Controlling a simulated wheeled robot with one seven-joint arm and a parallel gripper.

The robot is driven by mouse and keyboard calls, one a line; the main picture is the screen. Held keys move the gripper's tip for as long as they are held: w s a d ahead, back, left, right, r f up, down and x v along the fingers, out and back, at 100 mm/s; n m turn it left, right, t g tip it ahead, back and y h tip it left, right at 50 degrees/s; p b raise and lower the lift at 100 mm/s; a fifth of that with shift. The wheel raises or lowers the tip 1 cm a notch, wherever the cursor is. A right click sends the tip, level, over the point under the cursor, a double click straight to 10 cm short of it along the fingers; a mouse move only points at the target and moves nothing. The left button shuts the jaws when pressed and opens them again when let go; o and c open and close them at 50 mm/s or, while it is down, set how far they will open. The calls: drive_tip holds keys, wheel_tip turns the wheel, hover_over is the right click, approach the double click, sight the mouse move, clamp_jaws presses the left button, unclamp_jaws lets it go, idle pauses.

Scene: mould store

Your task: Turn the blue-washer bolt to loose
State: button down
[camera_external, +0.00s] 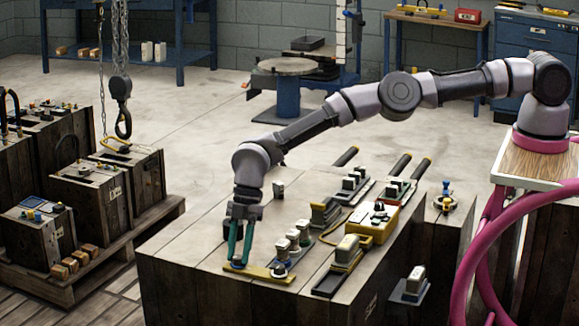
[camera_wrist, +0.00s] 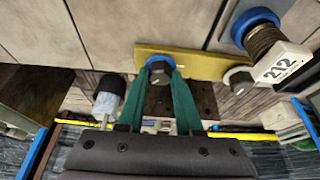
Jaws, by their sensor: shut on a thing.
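The blue-washer bolt (camera_wrist: 159,68) is a dark hex head on a blue washer (camera_wrist: 151,61), near one end of a yellow plate (camera_wrist: 200,64). My gripper (camera_wrist: 161,77) is shut on the bolt head, with one green finger on each side. In the external view my gripper (camera_external: 237,262) points down at the left end of the yellow plate (camera_external: 258,272), and its fingers hide most of the bolt. A second bolt (camera_wrist: 239,79) with a pale washer sits at the plate's other end. I cannot tell how tight the blue-washer bolt is.
A part with a blue ring (camera_wrist: 256,22) and a tag reading 212 (camera_wrist: 284,63) stands close to the plate. Several switch-like units and a yellow box (camera_external: 372,226) stand on the wooden block to the right. A hook (camera_external: 122,105) hangs at the left.

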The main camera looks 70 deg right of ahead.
drive_tip(key=shift+f, duration=0.1)
drive_tip(key=c, duration=0.6)
unclamp_jaws()
drive_tip(key=shift+o, duration=0.2)
drive_tip(key=shift+d+r, duration=0.2)
drive_tip(key=shift+r, duration=0.4)
drive_tip(key=v, duration=0.9)
drive_tip(key=shift+r, duration=0.25)
drive_tip(key=shift+d, duration=0.1)
